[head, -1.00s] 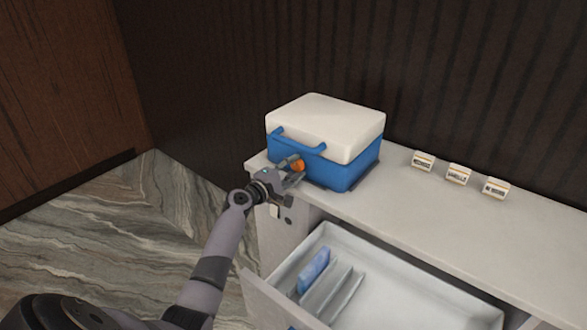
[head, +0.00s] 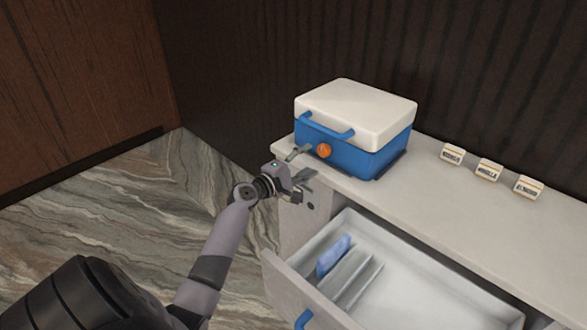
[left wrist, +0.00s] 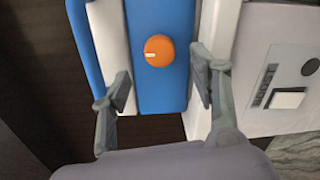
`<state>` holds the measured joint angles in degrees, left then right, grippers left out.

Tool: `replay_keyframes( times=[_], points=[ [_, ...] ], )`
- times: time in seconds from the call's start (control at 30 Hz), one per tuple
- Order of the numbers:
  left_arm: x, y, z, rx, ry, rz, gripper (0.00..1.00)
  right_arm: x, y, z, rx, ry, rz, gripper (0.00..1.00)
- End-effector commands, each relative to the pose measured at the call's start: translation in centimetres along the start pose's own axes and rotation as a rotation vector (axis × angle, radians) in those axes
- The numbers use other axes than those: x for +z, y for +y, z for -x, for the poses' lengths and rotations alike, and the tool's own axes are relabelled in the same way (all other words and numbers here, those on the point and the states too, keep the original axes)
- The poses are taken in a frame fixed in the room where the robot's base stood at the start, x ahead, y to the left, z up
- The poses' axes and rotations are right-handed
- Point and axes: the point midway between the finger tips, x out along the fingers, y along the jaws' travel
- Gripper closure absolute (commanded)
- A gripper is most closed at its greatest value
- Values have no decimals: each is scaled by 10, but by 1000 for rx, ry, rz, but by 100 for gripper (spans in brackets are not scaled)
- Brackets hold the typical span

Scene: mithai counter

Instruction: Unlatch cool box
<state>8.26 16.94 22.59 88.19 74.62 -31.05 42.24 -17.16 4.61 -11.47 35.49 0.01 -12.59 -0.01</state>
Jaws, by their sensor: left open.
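The cool box has a blue body (head: 368,160) and a white lid (head: 355,112), which is down on the body. It stands on the left end of the counter. Its round orange latch knob (head: 324,151) is on the front, below a blue handle (head: 325,129). My left gripper (head: 300,165) is open and empty in front of the box, a little apart from the knob. In the left wrist view the knob (left wrist: 159,50) lies beyond the two spread fingertips, roughly centred between them, with a short pale mark on its face. My right gripper is out of view.
The pale counter (head: 430,190) has three small label blocks (head: 488,170) to the right of the box. An open drawer (head: 430,275) below holds dividers and a blue item (head: 333,254). A switch (left wrist: 287,98) is on the counter front. Clear floor lies left.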

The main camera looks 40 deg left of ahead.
Motion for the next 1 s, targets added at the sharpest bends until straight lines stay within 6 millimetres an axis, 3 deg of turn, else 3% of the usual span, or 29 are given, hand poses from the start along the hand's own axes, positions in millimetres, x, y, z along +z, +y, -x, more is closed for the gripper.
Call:
replay_keyframes(
  times=[0.1, 0.33, 1.0],
  points=[
    [0, -1, 26, -2, 1, -2, 44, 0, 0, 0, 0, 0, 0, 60],
    [0, 0, 53, -1, 0, -1, 44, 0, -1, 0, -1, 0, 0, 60],
    [0, 0, 58, 0, 0, 0, 44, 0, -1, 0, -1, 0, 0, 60]
  ],
)
